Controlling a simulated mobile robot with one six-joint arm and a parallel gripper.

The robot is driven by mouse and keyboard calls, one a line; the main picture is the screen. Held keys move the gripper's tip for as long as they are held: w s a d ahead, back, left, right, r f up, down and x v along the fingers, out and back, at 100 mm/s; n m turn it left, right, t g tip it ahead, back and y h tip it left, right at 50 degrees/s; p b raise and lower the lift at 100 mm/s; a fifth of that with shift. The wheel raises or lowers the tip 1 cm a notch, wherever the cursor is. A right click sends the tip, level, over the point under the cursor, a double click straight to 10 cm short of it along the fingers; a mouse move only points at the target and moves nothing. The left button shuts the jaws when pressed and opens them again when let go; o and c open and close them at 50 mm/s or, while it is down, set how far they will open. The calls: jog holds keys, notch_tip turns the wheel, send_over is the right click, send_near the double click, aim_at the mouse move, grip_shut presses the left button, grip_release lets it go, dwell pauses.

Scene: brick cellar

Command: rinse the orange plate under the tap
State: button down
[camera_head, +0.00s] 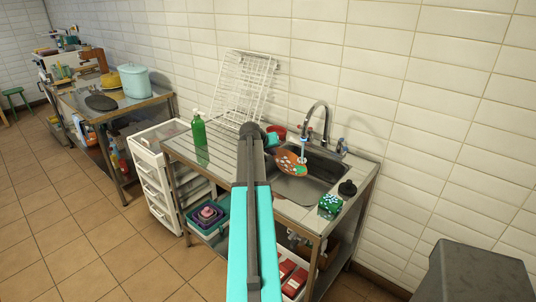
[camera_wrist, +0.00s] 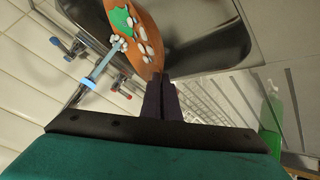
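The orange plate (camera_head: 291,163) is tilted over the sink (camera_head: 318,178), below the tap (camera_head: 323,122). It carries a green patch and several white blobs, which also show on the plate in the wrist view (camera_wrist: 146,26). A pale blue stream (camera_wrist: 103,64) runs from the tap spout onto the plate's face. My gripper (camera_wrist: 161,80) has its dark fingers together at the plate's edge, shut on it. In the head view my arm hides part of the counter and the gripper is only partly visible.
A green bottle (camera_head: 198,130) and a white wire rack (camera_head: 243,88) stand left of the sink. A green-and-white box (camera_head: 330,205) and a black object (camera_head: 347,188) sit on its right front edge. A red bowl (camera_head: 277,131) is behind.

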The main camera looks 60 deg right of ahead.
send_over(282, 156)
dwell(0.8)
dwell(0.9)
